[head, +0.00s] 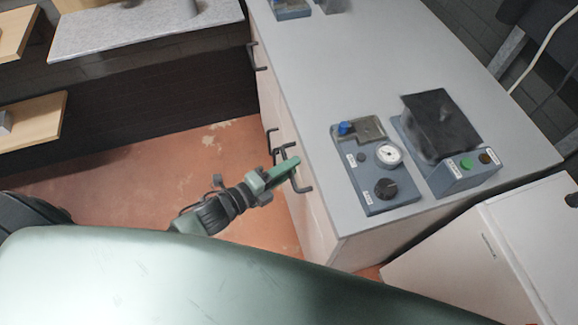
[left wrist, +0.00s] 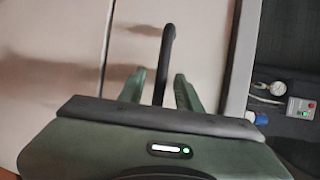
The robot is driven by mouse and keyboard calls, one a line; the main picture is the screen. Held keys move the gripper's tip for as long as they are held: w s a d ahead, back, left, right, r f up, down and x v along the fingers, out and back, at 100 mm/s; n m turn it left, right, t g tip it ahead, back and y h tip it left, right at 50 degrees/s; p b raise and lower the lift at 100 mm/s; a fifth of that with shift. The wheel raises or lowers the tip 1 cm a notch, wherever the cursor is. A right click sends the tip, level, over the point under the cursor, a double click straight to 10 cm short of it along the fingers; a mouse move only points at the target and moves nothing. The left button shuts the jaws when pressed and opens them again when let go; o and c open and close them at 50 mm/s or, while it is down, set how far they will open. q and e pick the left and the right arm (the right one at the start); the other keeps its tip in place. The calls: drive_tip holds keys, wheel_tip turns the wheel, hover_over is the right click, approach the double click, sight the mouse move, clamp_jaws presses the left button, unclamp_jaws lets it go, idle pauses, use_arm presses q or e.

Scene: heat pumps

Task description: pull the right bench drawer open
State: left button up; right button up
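The bench's right drawer front (head: 312,215) is pale and appears flush with the bench side, at its near end. Its black bar handle (head: 302,187) stands out from the front, and it also shows in the left wrist view (left wrist: 167,45). My green left gripper (head: 283,168) is at this handle. In the left wrist view, its two fingers (left wrist: 160,88) stand apart on either side of the bar, with a visible gap on each side. The gripper body hides the bar's lower end there. My right gripper is in neither view.
More black handles (head: 271,140) (head: 259,66) lie farther along the bench side. The grey bench top (head: 320,90) carries a gauge panel (head: 378,170) and a box with buttons (head: 455,165). A white cabinet (head: 470,260) stands at the right. The reddish floor (head: 190,165) beside the bench is clear.

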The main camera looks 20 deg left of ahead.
use_arm(q)
drive_tip(key=shift+w, duration=0.1)
clamp_jaws()
idle(1.4)
